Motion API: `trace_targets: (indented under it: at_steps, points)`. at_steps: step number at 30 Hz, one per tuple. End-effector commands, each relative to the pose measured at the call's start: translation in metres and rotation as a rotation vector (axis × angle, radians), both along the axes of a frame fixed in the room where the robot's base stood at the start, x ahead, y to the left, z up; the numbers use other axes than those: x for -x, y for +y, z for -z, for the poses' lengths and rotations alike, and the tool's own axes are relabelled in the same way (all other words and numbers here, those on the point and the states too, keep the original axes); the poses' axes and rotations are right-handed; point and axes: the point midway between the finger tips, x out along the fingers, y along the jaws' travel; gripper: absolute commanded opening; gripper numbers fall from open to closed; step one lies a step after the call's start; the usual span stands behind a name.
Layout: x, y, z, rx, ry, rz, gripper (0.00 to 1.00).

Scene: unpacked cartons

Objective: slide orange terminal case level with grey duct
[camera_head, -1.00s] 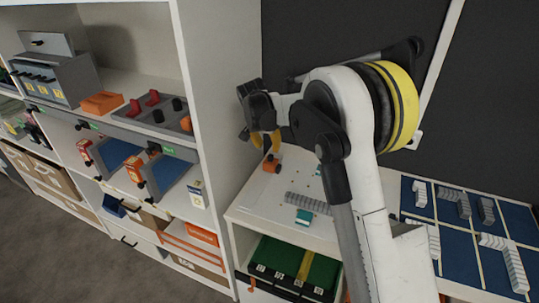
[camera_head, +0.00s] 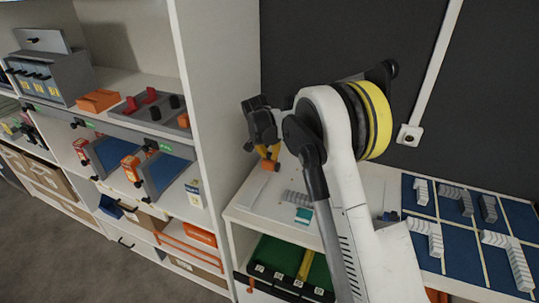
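The small orange terminal case (camera_head: 271,166) sits toward the back of the white worktop, with a dark part on it. The grey duct (camera_head: 294,197), a ribbed strip, lies nearer the front on the same top, apart from the case. My gripper (camera_head: 267,154) points down at the case, its yellow fingers right at or just above the case's top. The fingers overlap in this view, so I cannot tell whether they touch the case or how wide they are open. My arm hides the right part of the worktop and perhaps the duct's right end.
A teal block (camera_head: 303,215) lies just in front of the duct. A tall white shelf wall (camera_head: 212,110) stands close on the left of my gripper. Blue panels with grey ribbed pieces (camera_head: 463,260) lie on the right. A dark wall is behind.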

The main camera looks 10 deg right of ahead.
Motion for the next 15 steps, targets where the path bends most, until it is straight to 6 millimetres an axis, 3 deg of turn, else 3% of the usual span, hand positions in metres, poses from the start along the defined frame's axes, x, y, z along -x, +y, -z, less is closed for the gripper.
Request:
trace_targets:
  at_steps: [8, 11, 15]
  points:
    - [0.003, 0.003, 0.000, -0.001, 0.001, 0.000, 0.00]
    - [0.016, 0.013, 0.000, -0.001, 0.001, -0.002, 0.00]
    - [0.048, 0.036, 0.001, 0.001, 0.002, -0.005, 0.00]
